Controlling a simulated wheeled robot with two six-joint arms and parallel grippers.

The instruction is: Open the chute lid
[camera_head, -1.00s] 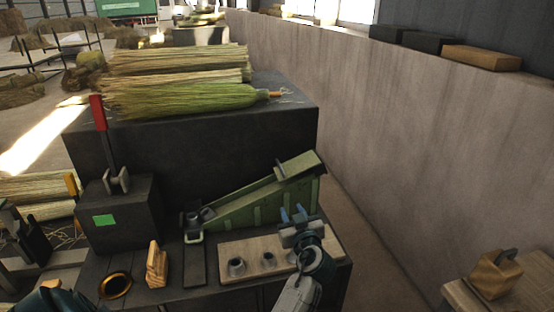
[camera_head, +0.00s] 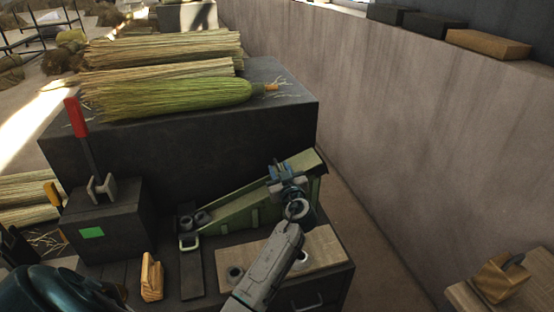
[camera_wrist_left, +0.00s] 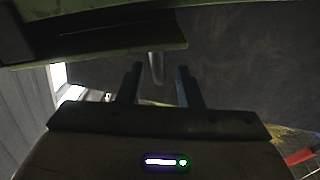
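The green sloped chute (camera_head: 235,212) stands on the dark bench, its low end at the left and its high end at the right. Its lid (camera_head: 309,161) lies at the high end, partly hidden behind my gripper. My left gripper (camera_head: 279,172) is at this upper end, with its two fingers apart. In the left wrist view the open fingers (camera_wrist_left: 158,85) point toward a green edge (camera_wrist_left: 100,50), and a short grey post-like shape (camera_wrist_left: 154,66) shows between them. I cannot tell if they touch it. My right gripper is not in view.
A dark box with a red lever (camera_head: 77,118) stands left of the chute. A wooden board (camera_head: 318,250) with metal cups lies in front of the chute, partly under my arm. Broom bundles (camera_head: 165,98) lie on the dark block behind. A concrete wall (camera_head: 420,120) runs along the right.

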